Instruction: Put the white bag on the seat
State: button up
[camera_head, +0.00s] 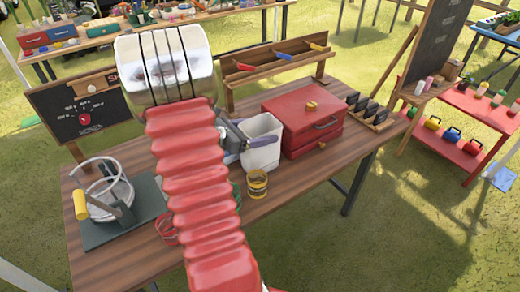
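A white, open-topped bag or bin (263,148) stands upright on the brown wooden table, left of a red box. I cannot tell for certain that it is the task's white bag. My gripper (240,138) shows only in part, as grey pieces beside the white thing's left edge. My red ribbed arm hides the rest of it. I cannot tell whether its fingers are open or shut, or whether they touch the white thing. No seat can be made out in this view.
The red box (302,121), a yellow tin (257,184) and a ring-shaped device with a yellow handle (102,192) stand on the table (335,160). A wooden rack (280,62) lines its back. A red shelf (462,140) stands at right. Grass at front right is clear.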

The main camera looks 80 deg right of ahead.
jog(key=c, duration=0.8)
notch_tip(320, 180, up, 18)
jog(key=shift+r, duration=0.1)
dwell(0.3)
dwell(0.5)
